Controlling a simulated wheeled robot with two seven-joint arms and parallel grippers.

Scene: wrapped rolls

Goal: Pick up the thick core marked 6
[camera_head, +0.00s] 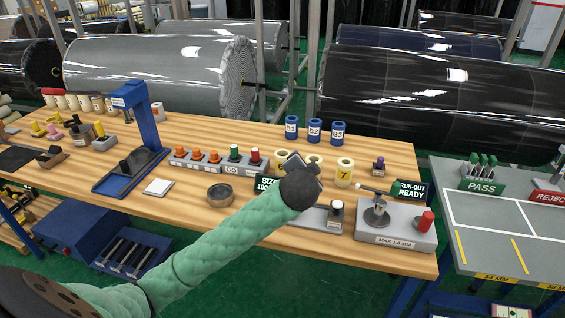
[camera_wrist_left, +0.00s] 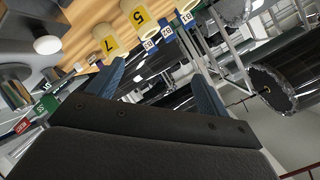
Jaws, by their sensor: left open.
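Three yellow cores stand in a row on the wooden bench. The right one reads 7 (camera_head: 344,174) and shows in the left wrist view (camera_wrist_left: 106,44). My left gripper (camera_head: 304,163) is over the front of this row and partly covers the middle and left cores. Its two blue fingers (camera_wrist_left: 160,85) are apart with nothing between them. My right gripper is out of view.
Blue cores B1, B2 and B3 (camera_head: 314,129) stand behind the row. A grey fixture (camera_head: 395,233) with a post and red knob is on the right. A SIZE sign (camera_head: 267,185) is close to my left wrist. Large wrapped rolls (camera_head: 430,90) lie behind the bench.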

